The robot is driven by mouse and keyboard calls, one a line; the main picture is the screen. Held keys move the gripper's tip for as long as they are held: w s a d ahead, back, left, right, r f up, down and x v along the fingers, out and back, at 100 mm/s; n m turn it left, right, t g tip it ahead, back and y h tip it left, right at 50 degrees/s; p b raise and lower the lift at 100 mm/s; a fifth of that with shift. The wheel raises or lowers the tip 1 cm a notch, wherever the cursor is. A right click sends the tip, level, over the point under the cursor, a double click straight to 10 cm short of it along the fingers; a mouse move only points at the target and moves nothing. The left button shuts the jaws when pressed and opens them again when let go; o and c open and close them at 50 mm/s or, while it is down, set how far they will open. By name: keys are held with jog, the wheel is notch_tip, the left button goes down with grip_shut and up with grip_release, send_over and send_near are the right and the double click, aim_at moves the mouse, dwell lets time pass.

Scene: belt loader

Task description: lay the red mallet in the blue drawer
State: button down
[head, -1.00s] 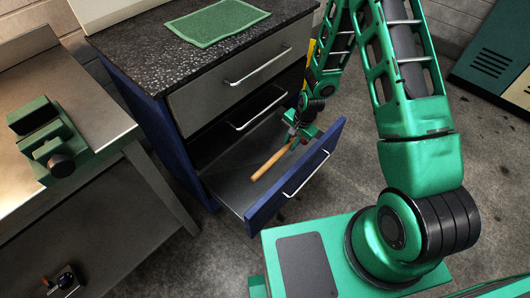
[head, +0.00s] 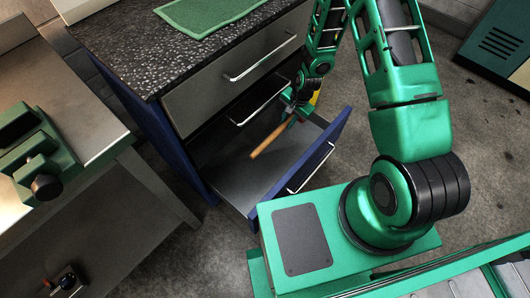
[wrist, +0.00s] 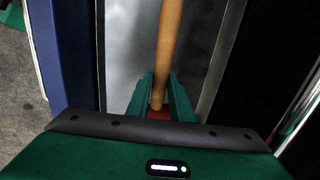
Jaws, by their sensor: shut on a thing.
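The red mallet has a tan wooden handle (head: 270,139), and its handle also shows in the wrist view (wrist: 170,40). A bit of its red head (wrist: 158,113) shows low between the fingers; the rest is hidden. My gripper (wrist: 160,82) is shut on the mallet close to its head. In the head view my gripper (head: 298,112) is at the right side of the open blue drawer (head: 330,165). The handle points down-left over the drawer's grey floor (head: 235,180). I cannot tell whether the handle touches the drawer.
The drawer is in a blue cabinet (head: 160,140) with a dark speckled top and a green mat (head: 208,12). A workbench with a green vise (head: 38,165) stands at left. The drawer floor looks empty.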

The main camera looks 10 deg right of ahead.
send_near(273, 146)
jog(key=s+d+f, duration=0.2)
jog(key=f, duration=0.1)
jog(key=s+d+f, duration=0.1)
jog(key=f, duration=0.1)
jog(key=shift+s+f, duration=0.1)
jog(key=shift+f, duration=0.1)
dwell(0.3)
jog(key=c, duration=1.6)
grip_release()
